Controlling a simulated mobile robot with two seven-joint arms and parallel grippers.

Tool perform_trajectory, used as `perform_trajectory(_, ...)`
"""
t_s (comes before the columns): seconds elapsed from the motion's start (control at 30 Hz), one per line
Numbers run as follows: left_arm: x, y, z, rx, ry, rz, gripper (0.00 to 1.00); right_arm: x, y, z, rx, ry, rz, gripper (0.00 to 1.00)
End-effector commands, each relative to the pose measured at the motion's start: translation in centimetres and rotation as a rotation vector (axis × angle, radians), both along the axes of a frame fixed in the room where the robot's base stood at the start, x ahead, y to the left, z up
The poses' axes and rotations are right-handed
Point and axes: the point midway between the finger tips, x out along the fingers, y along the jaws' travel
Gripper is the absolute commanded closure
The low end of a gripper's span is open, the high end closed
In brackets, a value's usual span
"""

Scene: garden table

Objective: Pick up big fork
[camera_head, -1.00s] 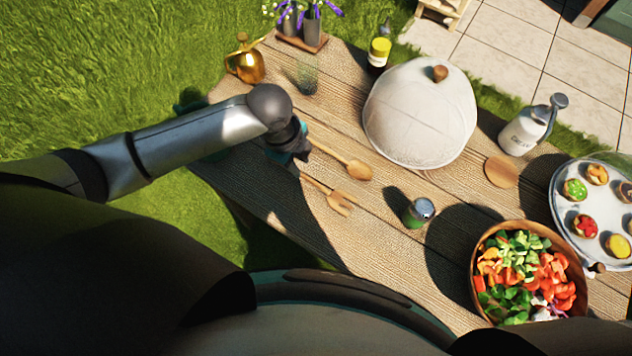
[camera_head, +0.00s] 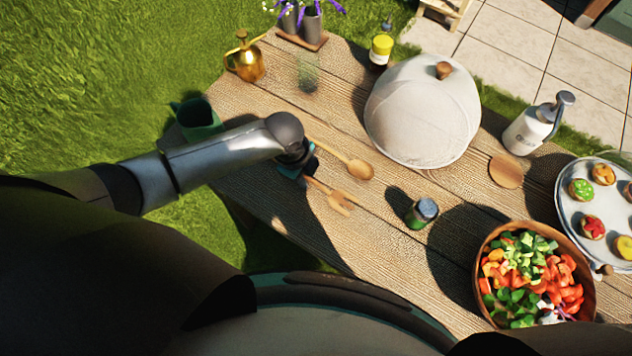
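The big wooden fork (camera_head: 338,201) lies on the wooden garden table, its tines toward the lower right. A wooden spoon (camera_head: 357,167) lies beside it, just above it in the picture. My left gripper (camera_head: 297,172) is over the handle end of the fork, close to the spoon's handle too. The wrist hides most of the fingers, so I cannot tell whether they are open or touch the fork. My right gripper is not in view.
A green pot (camera_head: 196,118) stands behind my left forearm. A white dome cover (camera_head: 422,112), a small jar (camera_head: 421,212) and a salad bowl (camera_head: 482,262) stand to the right. Bare table (camera_head: 385,255) lies below the fork.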

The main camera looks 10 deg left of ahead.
Motion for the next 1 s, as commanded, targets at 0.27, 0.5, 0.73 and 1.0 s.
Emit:
perform_trajectory(0.27, 0.01, 0.01, 0.05, 0.000, 0.000, 0.001, 0.93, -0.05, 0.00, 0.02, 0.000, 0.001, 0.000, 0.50)
perform_trajectory(0.5, 0.01, 0.02, 0.06, 0.000, 0.000, 0.001, 1.00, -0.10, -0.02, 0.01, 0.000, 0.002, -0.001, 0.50)
perform_trajectory(0.73, 0.03, 0.02, 0.07, 0.000, -0.001, 0.001, 1.00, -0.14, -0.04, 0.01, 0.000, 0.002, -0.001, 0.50)
perform_trajectory(1.0, 0.05, 0.02, 0.29, 0.000, -0.001, 0.001, 1.00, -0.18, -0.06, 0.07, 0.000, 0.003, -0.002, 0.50)
